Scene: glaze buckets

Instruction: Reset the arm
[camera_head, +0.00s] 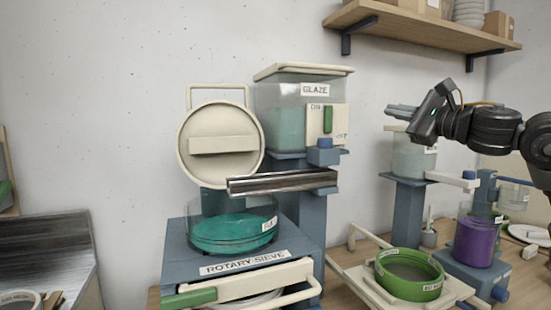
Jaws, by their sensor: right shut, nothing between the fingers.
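My right arm comes in from the right edge at mid height. Its black gripper (403,111) points left, with grey fingers close together and nothing between them. It is raised in front of the wall, above and near a small glaze tank (411,156) on a blue stand. I cannot tell whether it touches the tank's lid. My left gripper is not in view.
A rotary sieve (240,265) with teal glaze stands centre left, its round lid (220,145) raised. A glaze tank (280,120) stands behind it. A green sieve ring (409,275) and a purple container (477,242) stand at right. A shelf (430,28) hangs above.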

